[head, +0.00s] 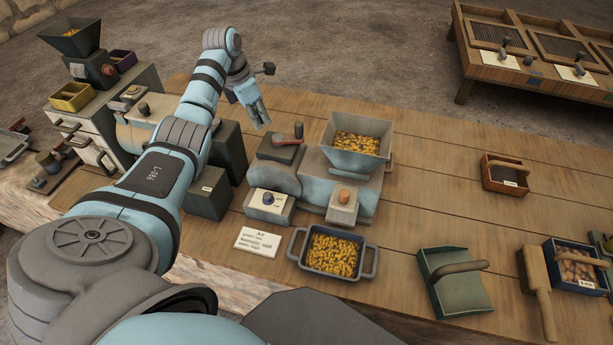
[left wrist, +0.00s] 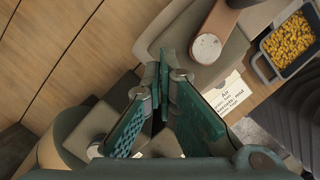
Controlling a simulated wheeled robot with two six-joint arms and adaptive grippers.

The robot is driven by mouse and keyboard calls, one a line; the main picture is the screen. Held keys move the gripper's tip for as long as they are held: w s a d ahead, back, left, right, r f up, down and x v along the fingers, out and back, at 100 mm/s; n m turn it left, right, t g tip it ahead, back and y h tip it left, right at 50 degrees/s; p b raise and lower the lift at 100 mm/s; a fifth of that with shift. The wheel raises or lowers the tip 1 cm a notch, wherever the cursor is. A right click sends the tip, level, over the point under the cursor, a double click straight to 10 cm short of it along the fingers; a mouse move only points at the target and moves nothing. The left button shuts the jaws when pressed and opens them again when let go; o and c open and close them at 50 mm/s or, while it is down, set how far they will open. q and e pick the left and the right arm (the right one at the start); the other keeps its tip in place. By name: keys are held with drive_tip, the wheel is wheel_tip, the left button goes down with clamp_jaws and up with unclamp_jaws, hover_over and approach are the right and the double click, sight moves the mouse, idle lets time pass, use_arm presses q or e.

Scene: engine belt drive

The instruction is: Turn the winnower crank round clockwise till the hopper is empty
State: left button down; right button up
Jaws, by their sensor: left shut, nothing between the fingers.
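The winnower (head: 312,180) is a grey-blue machine on the wooden bench. Its hopper (head: 374,160) holds yellow grain. The crank (head: 290,138), a reddish-brown arm with an upright knob, sits on the dark top of the left housing. In the left wrist view the brown crank arm (left wrist: 217,27) shows with a pale round end. My left gripper (head: 259,115) is shut and empty, to the left of and behind the crank in the head view, apart from it. In the left wrist view its fingertips (left wrist: 163,70) meet left of the crank. My right gripper is out of view.
A handled tray (head: 291,245) of yellow grain stands in front, beside an "Air" card (head: 257,241). A dark green scoop (head: 460,290), a brush (head: 538,290) and small boxes lie at right. Another hopper machine (head: 75,38) is at left. The bench behind the winnower is clear.

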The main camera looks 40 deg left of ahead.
sight(298, 123)
use_arm(q)
drive_tip(key=w, duration=0.1)
drive_tip(key=w+d, duration=0.1)
drive_tip(key=w, duration=0.1)
drive_tip(key=w+d+b, duration=0.1)
drive_tip(key=shift+w+d, duration=0.1)
drive_tip(key=shift+w, duration=0.25)
drive_tip(key=d+p, duration=0.2)
drive_tip(key=w+d+p, duration=0.1)
drive_tip(key=shift+r, duration=0.3)
drive_tip(key=d+p, duration=0.1)
drive_tip(key=p, duration=0.2)
drive_tip(key=s+d+p, duration=0.1)
drive_tip(key=d+p, duration=0.1)
drive_tip(key=p, duration=0.1)
drive_tip(key=s+d+p, duration=0.1)
drive_tip(key=p, duration=0.2)
drive_tip(key=shift+s+d, duration=0.25)
drive_tip(key=shift+d, duration=0.15)
drive_tip(key=s, duration=0.2)
drive_tip(key=s+d, duration=0.1)
drive_tip(key=shift+f+b, duration=0.3)
drive_tip(key=shift+b, duration=0.1)
drive_tip(key=shift+s, duration=0.45)
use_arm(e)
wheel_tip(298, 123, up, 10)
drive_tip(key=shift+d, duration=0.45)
